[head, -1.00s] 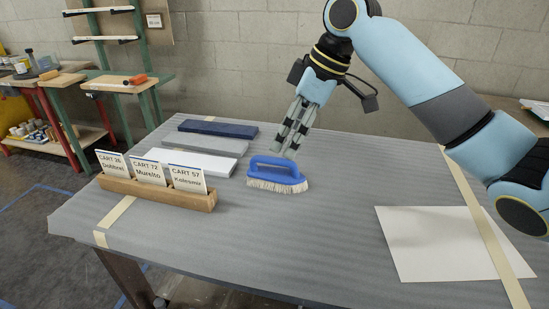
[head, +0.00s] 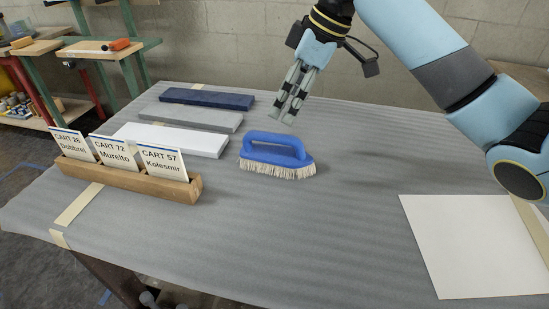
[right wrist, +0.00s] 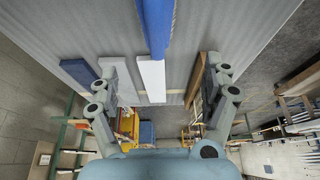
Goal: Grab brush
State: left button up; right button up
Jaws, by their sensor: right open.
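The blue brush (head: 277,147) with pale bristles stands bristles-down on the grey padded table, its loop handle on top. My right gripper (head: 287,117) is open and empty, just above and behind the brush in the head view, apart from it. In the right wrist view, a blue part of the brush (right wrist: 155,25) shows at the top, ahead of and between the widely spread fingers of the right gripper (right wrist: 165,75). The rest of the brush is cut off there. My left gripper is not in view.
Navy (head: 207,98), grey (head: 191,119) and white (head: 171,139) flat bars lie left of the brush. A wooden card holder (head: 128,180) stands at the front left. A white sheet (head: 470,245) lies at right. The padded table (head: 300,230) is clear in front of the brush.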

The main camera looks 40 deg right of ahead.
notch_tip(320, 180, down, 4)
jog(key=b, duration=0.3)
send_over(268, 151)
jog(key=s+d, duration=0.1)
jog(key=s, duration=0.2)
jog(key=f, duration=0.4)
jog(key=shift+w+d+f, duration=0.1)
jog(key=shift+w, duration=0.15)
jog(key=x, duration=0.6)
jog(key=shift+w+d, duration=0.1)
jog(key=shift+w, duration=0.25)
jog(key=c, duration=1.4)
